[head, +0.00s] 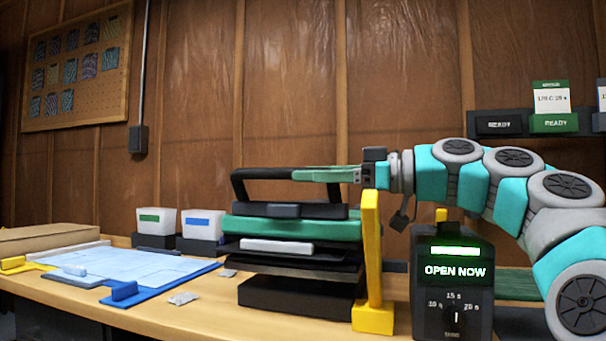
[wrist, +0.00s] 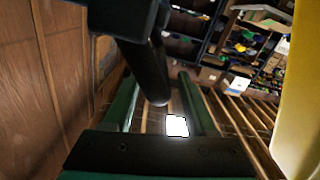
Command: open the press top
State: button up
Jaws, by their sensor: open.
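The press (head: 300,290) stands on the bench with a green top plate (head: 290,227) lying level above its black layers. A black handle (head: 265,173) arches over the top. My gripper (head: 296,174) reaches in level from the right at the height of the handle's upper bar. In the wrist view my gripper (wrist: 158,90) has its two green fingers apart, with the black handle bar (wrist: 150,70) running between or just above them. The fingers look unclosed on the bar. Whether they touch it is hidden.
A yellow post (head: 370,265) stands close at the press's right side. A timer box (head: 453,280) reads "OPEN NOW" in lit green. White bins (head: 155,222), a blue-edged sheet (head: 130,275) and small packets (head: 183,298) lie left. The wooden wall (head: 290,80) is behind.

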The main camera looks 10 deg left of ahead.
jog(key=shift+w+a, duration=0.1)
jog(key=shift+a, duration=0.95)
grip_shut()
jog(key=shift+r, duration=0.1)
dwell(0.5)
